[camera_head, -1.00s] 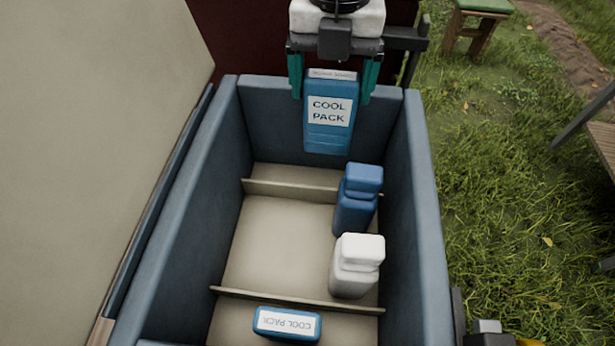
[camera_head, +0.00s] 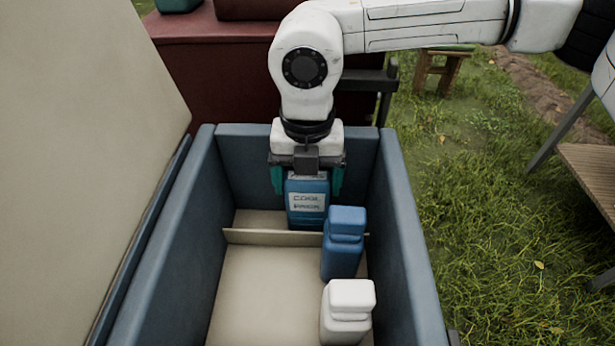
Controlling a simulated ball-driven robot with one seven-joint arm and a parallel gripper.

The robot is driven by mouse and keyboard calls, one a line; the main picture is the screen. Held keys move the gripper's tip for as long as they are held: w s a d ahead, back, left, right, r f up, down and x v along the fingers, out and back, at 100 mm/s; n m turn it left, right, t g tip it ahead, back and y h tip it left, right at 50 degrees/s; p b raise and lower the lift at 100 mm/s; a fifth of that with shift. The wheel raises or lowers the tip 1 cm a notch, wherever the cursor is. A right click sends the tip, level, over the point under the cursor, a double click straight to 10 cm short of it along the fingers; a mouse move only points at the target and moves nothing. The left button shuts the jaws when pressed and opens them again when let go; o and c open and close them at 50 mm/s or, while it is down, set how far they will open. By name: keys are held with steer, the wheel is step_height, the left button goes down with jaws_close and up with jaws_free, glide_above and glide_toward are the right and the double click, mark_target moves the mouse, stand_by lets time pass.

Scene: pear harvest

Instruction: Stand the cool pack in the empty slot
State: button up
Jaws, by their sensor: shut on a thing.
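My gripper (camera_head: 307,183) is shut on a blue cool pack (camera_head: 307,217) with a white label. It holds the pack upright, low inside the blue cool box (camera_head: 408,240), at the far end. The pack is at the far slot (camera_head: 257,220), behind a thin divider (camera_head: 262,237). The pack's lower edge meets the divider's top edge in the picture. I cannot tell whether the pack touches the floor.
A blue bottle (camera_head: 343,243) and a white bottle (camera_head: 347,312) stand along the box's right wall in the middle section. The open lid (camera_head: 85,150) rises at the left. A dark red chest (camera_head: 215,70) stands behind the box.

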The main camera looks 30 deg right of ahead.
steer(key=shift+f, duration=0.1)
steer(key=o, duration=1.5)
step_height(320, 180, up, 12)
steer(key=p, duration=0.1)
